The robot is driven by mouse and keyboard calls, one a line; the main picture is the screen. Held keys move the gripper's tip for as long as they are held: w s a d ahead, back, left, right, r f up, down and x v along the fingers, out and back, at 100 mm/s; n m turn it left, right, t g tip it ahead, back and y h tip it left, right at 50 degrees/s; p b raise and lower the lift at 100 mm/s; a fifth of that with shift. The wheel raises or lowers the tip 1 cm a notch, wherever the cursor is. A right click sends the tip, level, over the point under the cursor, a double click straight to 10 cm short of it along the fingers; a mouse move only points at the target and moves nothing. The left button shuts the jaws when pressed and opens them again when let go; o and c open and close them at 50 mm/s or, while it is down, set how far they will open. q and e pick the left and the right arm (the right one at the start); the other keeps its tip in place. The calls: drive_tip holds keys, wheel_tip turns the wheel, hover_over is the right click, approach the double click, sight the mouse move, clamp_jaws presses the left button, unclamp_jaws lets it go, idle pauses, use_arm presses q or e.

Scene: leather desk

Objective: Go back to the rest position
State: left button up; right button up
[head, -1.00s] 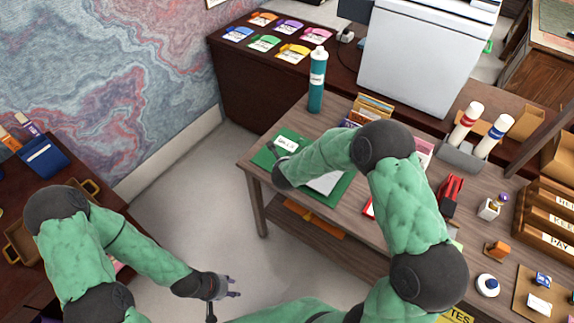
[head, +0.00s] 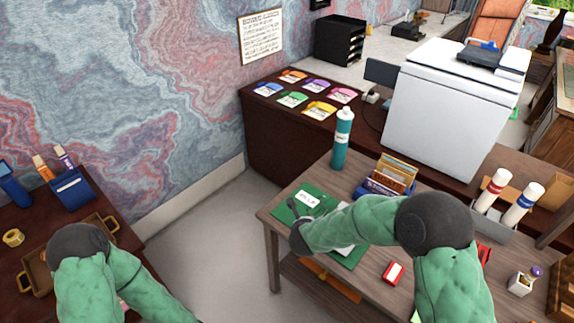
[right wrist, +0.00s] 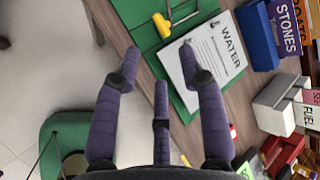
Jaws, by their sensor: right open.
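My right arm reaches in from the lower right over the wooden desk (head: 345,180). In the head view its wrist hangs over the green folder (head: 288,212), and its fingers are mostly hidden by the arm. In the right wrist view my right gripper (right wrist: 160,62) is open, with its purple-grey fingers spread and nothing between them.
A teal bottle (head: 342,140), a card holder (head: 392,178) and a red-and-white box (head: 393,272) stand near my right arm. White tubes (head: 492,190) stand farther right. A tray (head: 108,226) lies by my left arm. Floor shows between the desks.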

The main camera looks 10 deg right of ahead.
drive_tip(key=s+a+f+n+g+y, duration=0.2)
drive_tip(key=s+f+n, duration=0.3)
drive_tip(key=f+n, duration=0.35)
drive_tip(key=s+a+f+n+g+y, duration=0.2)
drive_tip(key=s+a+f+n+g, duration=0.1)
drive_tip(key=s+f+n, duration=0.3)
drive_tip(key=s+a+f+n+g+y, duration=0.2)
drive_tip(key=s+f+n, duration=0.4)
drive_tip(key=s+n, duration=0.4)
drive_tip(key=s+a+g, duration=0.1)
drive_tip(key=s, duration=0.4)
drive_tip(key=shift+f+y, duration=0.35)
drive_tip(key=shift+y, duration=0.05)
